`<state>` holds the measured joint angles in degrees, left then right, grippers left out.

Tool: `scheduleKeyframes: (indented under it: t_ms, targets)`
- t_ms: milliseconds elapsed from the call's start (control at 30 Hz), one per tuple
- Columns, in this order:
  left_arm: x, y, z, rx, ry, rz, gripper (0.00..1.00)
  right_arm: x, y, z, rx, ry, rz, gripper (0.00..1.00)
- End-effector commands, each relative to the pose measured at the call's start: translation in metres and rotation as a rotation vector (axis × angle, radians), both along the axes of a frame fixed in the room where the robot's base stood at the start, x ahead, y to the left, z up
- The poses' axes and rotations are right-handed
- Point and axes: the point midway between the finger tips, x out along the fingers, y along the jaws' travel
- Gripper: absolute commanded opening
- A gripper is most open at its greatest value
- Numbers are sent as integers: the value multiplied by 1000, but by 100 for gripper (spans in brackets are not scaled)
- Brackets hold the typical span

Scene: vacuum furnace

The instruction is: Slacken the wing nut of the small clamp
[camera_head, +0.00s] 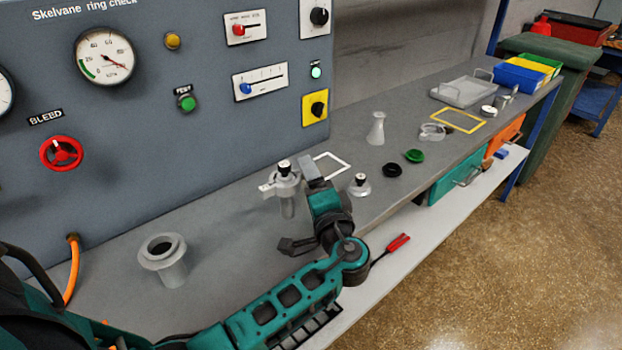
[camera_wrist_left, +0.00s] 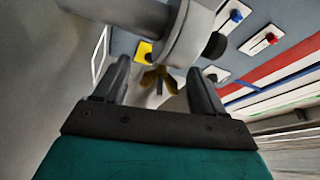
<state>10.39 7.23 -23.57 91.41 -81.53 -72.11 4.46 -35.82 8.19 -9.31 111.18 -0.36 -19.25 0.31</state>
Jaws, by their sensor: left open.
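The metal pipe joint (camera_head: 287,203) stands upright on the bench, with a light clamp (camera_head: 268,187) around its flange and a black cap on top. In the wrist view the flange (camera_wrist_left: 187,35) fills the top, and the brass wing nut (camera_wrist_left: 158,80) shows below it. My left gripper (camera_head: 309,168) is beside the joint on its right. In the wrist view its two fingers (camera_wrist_left: 160,82) are apart, and the wing nut appears between them; contact is not visible. The wing nut is hidden in the head view. My right gripper is out of view.
A grey flanged pipe (camera_head: 172,268) stands at the front left. A second black-capped fitting (camera_head: 360,186), a black ring (camera_head: 392,170) and a green ring (camera_head: 414,156) lie to the right. The control panel (camera_head: 150,140) rises behind. A red-handled screwdriver (camera_head: 398,243) lies on the lower shelf.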

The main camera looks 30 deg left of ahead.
Motion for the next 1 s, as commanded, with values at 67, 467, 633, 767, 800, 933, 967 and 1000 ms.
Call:
scheduleKeyframes:
  t_ms: [67, 467, 633, 767, 800, 933, 967, 1000]
  targets:
    - [0, 0, 0, 0, 0, 0, 64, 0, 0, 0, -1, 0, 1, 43]
    - [0, 0, 0, 0, 0, 0, 26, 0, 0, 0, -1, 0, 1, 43]
    - [0, 0, 0, 0, 1, 0, 14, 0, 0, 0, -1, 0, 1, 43]
    - [0, 0, 0, 0, 1, 0, 14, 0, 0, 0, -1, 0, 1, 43]
    - [0, 0, 0, 0, 1, 0, 14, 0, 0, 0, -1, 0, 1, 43]
    - [0, 0, 0, 0, 1, 0, 14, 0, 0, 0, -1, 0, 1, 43]
    - [0, 0, 0, 0, 1, 0, 14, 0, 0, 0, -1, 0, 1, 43]
    - [0, 0, 0, 0, 1, 0, 14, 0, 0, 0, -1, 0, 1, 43]
